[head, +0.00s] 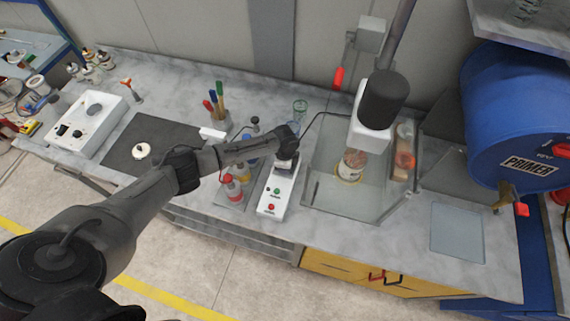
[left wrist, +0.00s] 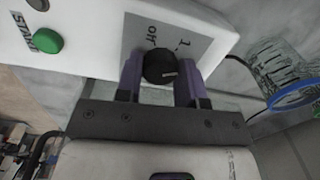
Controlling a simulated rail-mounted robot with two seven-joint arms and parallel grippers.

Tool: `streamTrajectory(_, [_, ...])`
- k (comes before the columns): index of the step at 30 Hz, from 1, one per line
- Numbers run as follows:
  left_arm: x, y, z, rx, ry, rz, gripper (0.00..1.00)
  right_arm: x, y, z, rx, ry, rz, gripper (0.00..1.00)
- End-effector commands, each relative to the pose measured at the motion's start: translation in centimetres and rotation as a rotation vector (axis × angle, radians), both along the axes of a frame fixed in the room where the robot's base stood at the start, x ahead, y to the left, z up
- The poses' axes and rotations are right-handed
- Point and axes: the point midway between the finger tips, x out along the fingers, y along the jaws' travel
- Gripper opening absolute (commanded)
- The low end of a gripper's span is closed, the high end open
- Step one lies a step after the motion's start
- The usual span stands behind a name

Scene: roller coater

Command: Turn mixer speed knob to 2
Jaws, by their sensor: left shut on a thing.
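The mixer speed knob (left wrist: 159,67) is a round black dial with a light pointer line on a grey panel, seen in the left wrist view. An "Off" mark and a "1" show beside it; a "2" cannot be made out. My left gripper (left wrist: 160,80) has its two purple fingers on either side of the knob, shut on it. In the head view my left gripper (head: 286,160) covers the far end of the white control box (head: 274,206), which has a green button and a red button. The mixer (head: 372,125) stands to the right above a can. My right gripper is not in view.
A glass-like enclosure (head: 335,205) surrounds the can (head: 350,167). Bottles (head: 232,187) stand left of the control box, and a cup of pens (head: 217,115) is behind them. A blue primer drum (head: 520,120) is at the right.

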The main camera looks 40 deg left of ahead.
Motion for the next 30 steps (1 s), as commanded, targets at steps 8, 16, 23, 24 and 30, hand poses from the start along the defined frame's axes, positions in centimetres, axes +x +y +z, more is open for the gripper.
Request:
streamTrajectory(8, [0.02,0.02,-0.04,0.000,-0.001,-0.232,0.12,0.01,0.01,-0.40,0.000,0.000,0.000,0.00])
streamTrajectory(16, [0.02,0.02,0.00,-0.001,0.000,-0.390,0.12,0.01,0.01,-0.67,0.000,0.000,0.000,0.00])
streamTrajectory(23, [0.03,-0.01,0.04,-0.002,-0.001,-0.462,0.12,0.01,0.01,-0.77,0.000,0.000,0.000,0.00])
streamTrajectory(24, [0.03,-0.01,0.05,-0.001,-0.001,-0.468,0.12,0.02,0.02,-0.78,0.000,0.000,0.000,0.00])
streamTrajectory(30, [0.04,-0.03,0.07,-0.002,-0.001,-0.487,0.12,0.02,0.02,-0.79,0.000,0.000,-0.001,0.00])
